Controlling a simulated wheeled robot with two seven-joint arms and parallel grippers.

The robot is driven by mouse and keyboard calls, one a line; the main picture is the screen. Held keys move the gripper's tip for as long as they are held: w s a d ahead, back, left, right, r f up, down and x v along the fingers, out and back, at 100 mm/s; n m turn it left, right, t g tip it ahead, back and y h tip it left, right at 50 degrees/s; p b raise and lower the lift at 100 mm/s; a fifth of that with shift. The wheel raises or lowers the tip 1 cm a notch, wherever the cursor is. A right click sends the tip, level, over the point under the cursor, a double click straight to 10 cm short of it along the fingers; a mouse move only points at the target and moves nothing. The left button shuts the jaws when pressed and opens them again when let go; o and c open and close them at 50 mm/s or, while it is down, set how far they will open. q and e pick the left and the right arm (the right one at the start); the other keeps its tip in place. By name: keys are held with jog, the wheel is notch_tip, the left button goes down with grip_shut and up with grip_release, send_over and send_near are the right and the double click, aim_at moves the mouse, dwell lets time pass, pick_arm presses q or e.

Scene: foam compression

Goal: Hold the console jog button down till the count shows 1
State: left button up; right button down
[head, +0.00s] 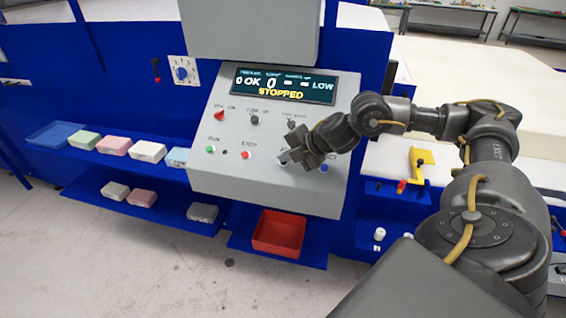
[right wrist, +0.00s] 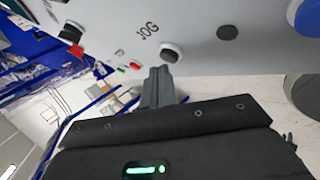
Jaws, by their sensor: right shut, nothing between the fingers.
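The grey console (head: 225,172) has a lit display (head: 297,84) reading STOPPED, with 0, OK and LOW above. In the right wrist view, the JOG label (right wrist: 148,30) stands beside a round, pale-rimmed jog button (right wrist: 173,51). My right gripper (head: 287,158) is shut and empty, at the console's lower button row; it hides the jog button in the head view. In the right wrist view its closed fingertips (right wrist: 160,72) are right at the button's edge. I cannot tell whether they touch it. My left gripper is not in view.
On the button row are a green button (head: 210,149), a red stop button (head: 246,155) and a blue button (head: 323,168). A red tray (head: 279,250) sits below the console. Foam blocks (head: 115,145) lie on blue shelves at the left.

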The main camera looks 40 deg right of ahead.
jog(key=shift+w+d+f+b, duration=0.15)
jog(key=shift+d+f+b, duration=0.1)
jog(key=shift+f+b, duration=0.15)
dwell(2.1)
jog(key=shift+r, duration=0.1)
dwell(3.0)
jog(key=shift+s+a+r+p, duration=0.3)
jog(key=shift+r+p, duration=0.3)
jog(key=shift+p, duration=0.3)
jog(key=shift+a+r+p, duration=0.2)
jog(key=shift+r+p, duration=0.3)
jog(key=shift+p, duration=0.05)
jog(key=a+r+p, duration=0.1)
jog(key=p, duration=0.1)
jog(key=s+a+r+p, duration=0.1)
jog(key=r+p, duration=0.1)
jog(key=shift+s+r, duration=0.15)
jog(key=shift+s, duration=0.05)
jog(key=shift+d, duration=0.1)
